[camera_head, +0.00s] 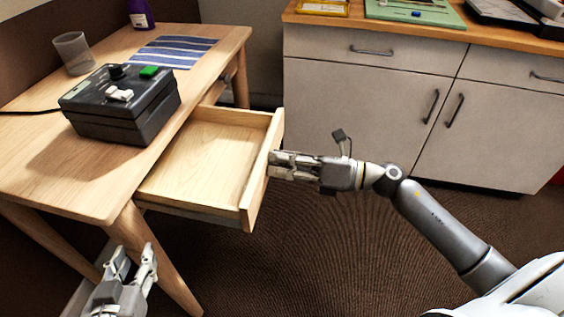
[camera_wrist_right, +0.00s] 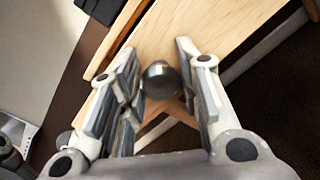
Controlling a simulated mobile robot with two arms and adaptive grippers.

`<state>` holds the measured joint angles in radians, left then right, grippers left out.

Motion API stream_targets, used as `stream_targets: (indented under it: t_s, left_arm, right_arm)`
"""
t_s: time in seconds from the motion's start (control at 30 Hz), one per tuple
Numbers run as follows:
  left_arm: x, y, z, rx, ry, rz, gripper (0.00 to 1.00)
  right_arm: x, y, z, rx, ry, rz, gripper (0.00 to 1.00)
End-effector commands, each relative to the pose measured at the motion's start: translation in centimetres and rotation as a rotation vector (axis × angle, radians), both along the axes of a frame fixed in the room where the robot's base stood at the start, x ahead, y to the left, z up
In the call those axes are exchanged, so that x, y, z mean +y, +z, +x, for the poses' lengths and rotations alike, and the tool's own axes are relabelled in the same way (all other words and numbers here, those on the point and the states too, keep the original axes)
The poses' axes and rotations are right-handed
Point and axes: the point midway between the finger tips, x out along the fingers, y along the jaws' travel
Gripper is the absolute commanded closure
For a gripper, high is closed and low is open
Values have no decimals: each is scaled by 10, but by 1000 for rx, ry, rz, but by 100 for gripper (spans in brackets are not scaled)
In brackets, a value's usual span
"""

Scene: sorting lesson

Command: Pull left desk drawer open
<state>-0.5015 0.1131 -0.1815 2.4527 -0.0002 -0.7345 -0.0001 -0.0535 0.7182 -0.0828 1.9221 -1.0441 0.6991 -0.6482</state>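The desk's left drawer (camera_head: 202,160) is pulled well out from under the wooden desk (camera_head: 60,170) in the head view. Its inside is bare and its front panel (camera_head: 262,170) faces right. My right gripper (camera_head: 274,165) is at the outer side of that panel. In the head view the gripper hides the knob. My left gripper (camera_head: 135,258) is open and empty at the bottom left, near the front desk leg.
A dark control box (camera_head: 120,112), a clear cup (camera_head: 73,52), a striped blue mat (camera_head: 170,52) and a purple bottle (camera_head: 140,14) stand or lie on the desk. A grey cabinet (camera_head: 345,100) stands behind. Brown carpet (camera_head: 320,250) is clear to the drawer's right.

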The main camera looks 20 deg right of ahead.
Motion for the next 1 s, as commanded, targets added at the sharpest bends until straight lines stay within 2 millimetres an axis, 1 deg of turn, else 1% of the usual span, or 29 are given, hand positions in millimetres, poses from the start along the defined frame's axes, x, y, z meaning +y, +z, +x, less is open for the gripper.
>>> stream_targets:
  t_s: [0.03,0.1,0.13,0.4,0.53,0.67,1.0]
  left_arm:
    - [0,0,0,0,0,0,62]
    - [0,0,0,0,0,0,62]
    - [0,0,0,0,0,0,62]
    - [0,0,0,2,0,0,62]
    - [0,0,0,2,0,0,62]
    - [0,0,0,2,0,0,62]
    - [0,0,0,1,0,0,62]
  right_arm:
    - [0,0,0,0,0,0,58]
    - [0,0,0,0,0,0,50]
    - [0,0,0,0,0,0,49]
    - [0,0,0,-1,0,-1,49]
    - [-6,0,-4,1,-2,-1,49]
    - [-20,-1,-14,3,-1,-1,49]
    - [-76,-1,-51,4,-2,0,49]
